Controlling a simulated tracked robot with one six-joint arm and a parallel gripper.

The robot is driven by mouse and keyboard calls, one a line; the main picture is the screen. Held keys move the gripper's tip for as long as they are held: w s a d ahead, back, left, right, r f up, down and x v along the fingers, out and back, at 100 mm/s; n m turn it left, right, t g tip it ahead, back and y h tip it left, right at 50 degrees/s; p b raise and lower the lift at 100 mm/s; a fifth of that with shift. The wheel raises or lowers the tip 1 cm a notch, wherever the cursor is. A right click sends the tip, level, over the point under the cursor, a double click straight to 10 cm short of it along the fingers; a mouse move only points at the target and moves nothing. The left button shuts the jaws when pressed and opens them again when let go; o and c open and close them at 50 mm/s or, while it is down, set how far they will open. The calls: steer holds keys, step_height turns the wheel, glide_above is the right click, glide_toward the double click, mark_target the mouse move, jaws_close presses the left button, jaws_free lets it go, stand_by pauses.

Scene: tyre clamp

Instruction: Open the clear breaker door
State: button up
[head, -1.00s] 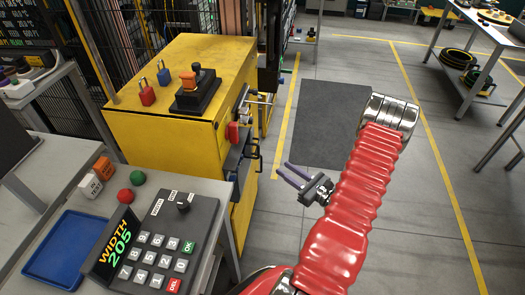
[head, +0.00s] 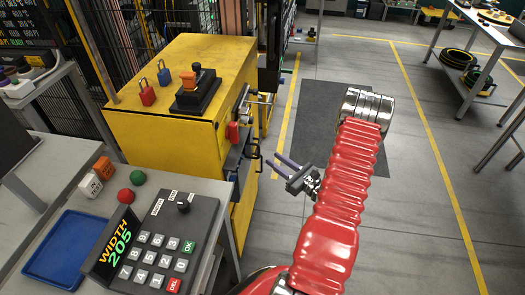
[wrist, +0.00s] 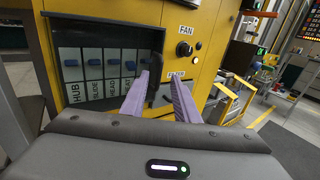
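The breaker panel's clear door (wrist: 100,62) is at the upper left of the wrist view and looks shut. Behind it is a row of blue switches over labels, HUB and SLIDE among them. A dark upright handle (wrist: 154,85) stands at its right edge. My gripper (wrist: 162,80) is open, its two purple fingers pointing at the handle. The handle shows between the fingertips; I cannot tell whether they touch it. In the head view my gripper (head: 272,160) is just right of the yellow cabinet (head: 165,125), whose side with the door is seen at a steep angle.
A FAN knob (wrist: 184,50) is right of the door on the cabinet face. In the head view, a keypad console (head: 160,240) and a blue tray (head: 65,248) are on the grey bench at the left front. The floor right of my arm is clear.

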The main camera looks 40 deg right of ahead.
steer(key=w, duration=0.8)
steer(key=shift+a, duration=0.3)
steer(key=shift+c, duration=0.7)
jaws_close()
steer(key=shift+d, duration=0.2)
